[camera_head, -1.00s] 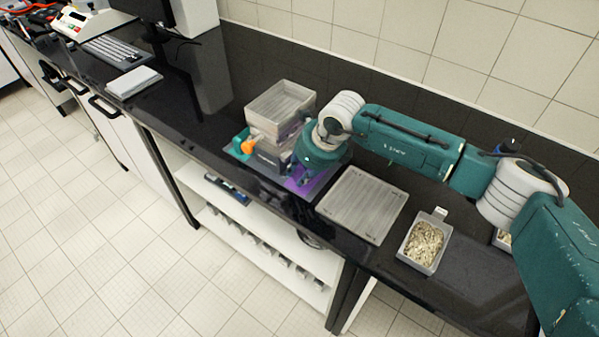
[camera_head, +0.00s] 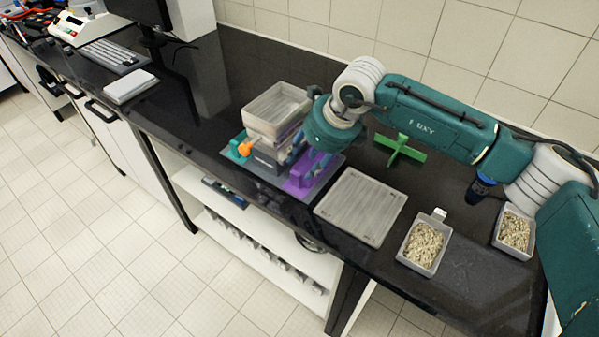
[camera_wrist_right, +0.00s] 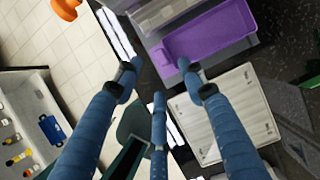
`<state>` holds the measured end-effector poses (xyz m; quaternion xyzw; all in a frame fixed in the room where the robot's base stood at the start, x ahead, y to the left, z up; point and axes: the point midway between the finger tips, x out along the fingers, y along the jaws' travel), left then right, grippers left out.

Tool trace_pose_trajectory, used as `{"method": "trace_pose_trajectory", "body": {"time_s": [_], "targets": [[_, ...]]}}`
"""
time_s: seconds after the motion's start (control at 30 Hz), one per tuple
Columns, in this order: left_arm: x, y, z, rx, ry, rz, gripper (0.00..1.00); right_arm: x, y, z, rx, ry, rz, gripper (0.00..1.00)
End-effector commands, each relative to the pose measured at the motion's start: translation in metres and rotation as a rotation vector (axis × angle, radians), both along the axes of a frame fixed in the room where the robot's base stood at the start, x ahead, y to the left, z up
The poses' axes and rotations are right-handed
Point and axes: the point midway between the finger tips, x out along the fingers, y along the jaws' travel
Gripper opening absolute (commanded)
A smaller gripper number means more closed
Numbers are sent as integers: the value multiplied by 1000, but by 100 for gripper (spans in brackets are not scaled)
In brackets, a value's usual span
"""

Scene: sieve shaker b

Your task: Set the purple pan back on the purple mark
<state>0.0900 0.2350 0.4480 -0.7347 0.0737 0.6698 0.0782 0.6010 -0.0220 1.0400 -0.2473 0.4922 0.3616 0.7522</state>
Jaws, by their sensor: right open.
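The purple pan (camera_head: 297,178) sits on the grey base board at the front of the bench, beside the sieve stack. It also shows in the right wrist view (camera_wrist_right: 208,38), upright with its hollow upward. The purple mark is hard to tell apart from the pan; it seems to lie under it. My right gripper (camera_head: 311,163) is just above the pan, its blue fingers spread and holding nothing. In the right wrist view its fingers (camera_wrist_right: 158,82) are apart, with one fingertip near the pan's edge. My left gripper is not in view.
The sieve stack (camera_head: 278,105) stands left of the gripper, with an orange knob (camera_head: 244,149) in front. A grey square plate (camera_head: 361,207) lies to the right. Two trays of grain (camera_head: 423,246) (camera_head: 514,232) and a green cross (camera_head: 400,149) are further right.

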Motion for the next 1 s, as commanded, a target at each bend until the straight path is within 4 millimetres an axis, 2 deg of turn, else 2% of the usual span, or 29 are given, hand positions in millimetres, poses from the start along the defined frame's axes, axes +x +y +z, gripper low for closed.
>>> {"method": "trace_pose_trajectory", "body": {"time_s": [0.1, 0.3, 0.87, 1.0], "targets": [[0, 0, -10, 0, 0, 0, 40, -5, -7, 19, 0, -5, 1, 41], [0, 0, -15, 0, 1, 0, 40, -11, -13, 40, -1, -2, 0, 41], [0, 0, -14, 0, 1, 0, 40, -12, -14, 43, 0, 0, 1, 41], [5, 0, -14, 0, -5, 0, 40, -12, -14, 43, 0, 0, 1, 41]]}}
